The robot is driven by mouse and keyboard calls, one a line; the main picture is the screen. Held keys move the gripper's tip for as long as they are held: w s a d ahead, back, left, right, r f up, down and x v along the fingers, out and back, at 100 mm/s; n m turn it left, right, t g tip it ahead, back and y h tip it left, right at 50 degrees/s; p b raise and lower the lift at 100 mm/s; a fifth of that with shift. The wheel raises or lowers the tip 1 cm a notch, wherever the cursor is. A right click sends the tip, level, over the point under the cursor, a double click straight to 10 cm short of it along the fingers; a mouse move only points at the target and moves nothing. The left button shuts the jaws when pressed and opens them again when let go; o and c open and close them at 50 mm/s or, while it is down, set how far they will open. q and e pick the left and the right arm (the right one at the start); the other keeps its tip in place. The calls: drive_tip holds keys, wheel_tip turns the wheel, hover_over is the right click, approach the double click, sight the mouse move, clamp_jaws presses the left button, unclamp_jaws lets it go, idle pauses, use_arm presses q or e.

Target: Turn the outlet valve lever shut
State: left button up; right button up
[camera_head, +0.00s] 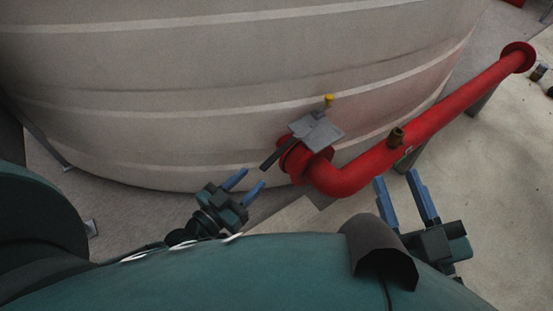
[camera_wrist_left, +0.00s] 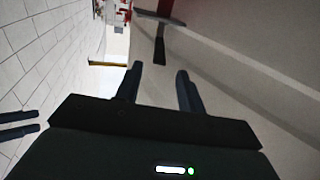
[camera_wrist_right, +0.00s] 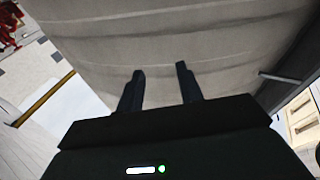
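The outlet valve (camera_head: 315,131) sits where the red pipe meets the large pale tank, with a grey plate on top. Its dark grey lever (camera_head: 275,155) sticks out toward the lower left. A dark bar that looks like the lever (camera_wrist_left: 159,48) shows in the left wrist view, just beyond the fingertips and in line with the gap. My left gripper (camera_head: 254,177) is open and empty, close below the lever's end and apart from it. My right gripper (camera_head: 396,177) is open and empty, below the red pipe. In its wrist view (camera_wrist_right: 160,68) its fingers face the tank wall.
The pale ribbed tank (camera_head: 200,90) fills the back. A yellow knob (camera_head: 329,101) stands behind the plate. Floor to the right of the pipe is mostly clear.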

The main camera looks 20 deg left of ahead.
sight(275, 156)
use_arm(q)
drive_tip(key=b+x, duration=0.2)
drive_tip(key=x, duration=0.7)
drive_tip(key=shift+w+d, duration=0.1)
drive_tip(key=shift+w, duration=0.05)
drive_tip(key=shift+w+d, duration=0.15)
drive_tip(key=shift+w, duration=0.2)
use_arm(e)
drive_tip(key=shift+w+r+n+t+y, duration=0.25)
drive_tip(key=shift+r+n+t+y, duration=0.05)
drive_tip(key=shift+r+y, duration=0.3)
use_arm(q)
clamp_jaws()
